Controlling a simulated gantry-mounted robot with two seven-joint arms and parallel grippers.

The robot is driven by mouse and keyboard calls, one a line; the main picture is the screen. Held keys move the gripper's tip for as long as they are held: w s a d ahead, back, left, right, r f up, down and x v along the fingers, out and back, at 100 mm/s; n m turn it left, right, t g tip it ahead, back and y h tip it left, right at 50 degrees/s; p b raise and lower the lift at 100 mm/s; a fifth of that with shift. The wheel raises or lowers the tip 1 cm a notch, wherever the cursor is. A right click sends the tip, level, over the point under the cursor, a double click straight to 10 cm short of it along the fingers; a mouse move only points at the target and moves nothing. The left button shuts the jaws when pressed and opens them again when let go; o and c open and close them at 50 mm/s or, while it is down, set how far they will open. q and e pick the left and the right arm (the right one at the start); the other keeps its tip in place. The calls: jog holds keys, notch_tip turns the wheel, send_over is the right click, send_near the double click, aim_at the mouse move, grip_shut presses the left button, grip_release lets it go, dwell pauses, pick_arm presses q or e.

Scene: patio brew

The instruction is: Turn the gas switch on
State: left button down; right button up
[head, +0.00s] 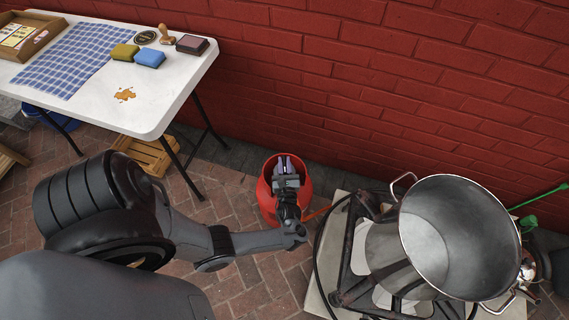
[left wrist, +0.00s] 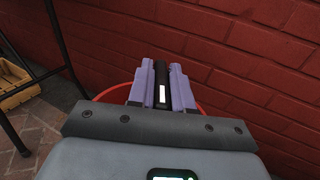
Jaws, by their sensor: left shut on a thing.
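The red gas bottle (head: 266,200) stands on the brick floor against the wall, left of the burner. My left gripper (head: 286,162) is over its top, pointing at the wall, and covers much of it. In the left wrist view the purple fingers of my left gripper (left wrist: 162,85) are closed on both sides of a black bar with a white mark, the gas switch (left wrist: 176,78). Only part of the switch shows between the fingers. A bit of the red bottle rim (left wrist: 112,90) shows behind the gripper. My right gripper is in neither view.
A large steel pot (head: 455,235) stands on the black burner frame (head: 340,275), right of the bottle. An orange hose (head: 318,212) runs between bottle and burner. A white table (head: 150,95) with sponges stands at upper left, a wooden crate (head: 148,156) under it.

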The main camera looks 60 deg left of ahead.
pick_arm(q)
jog(key=shift+n+g+y+b, duration=0.6)
jog(key=shift+n+g, duration=0.6)
jog(key=shift+g, duration=0.9)
jog(key=c, duration=1.1)
grip_release()
jog(key=shift+d, duration=0.1)
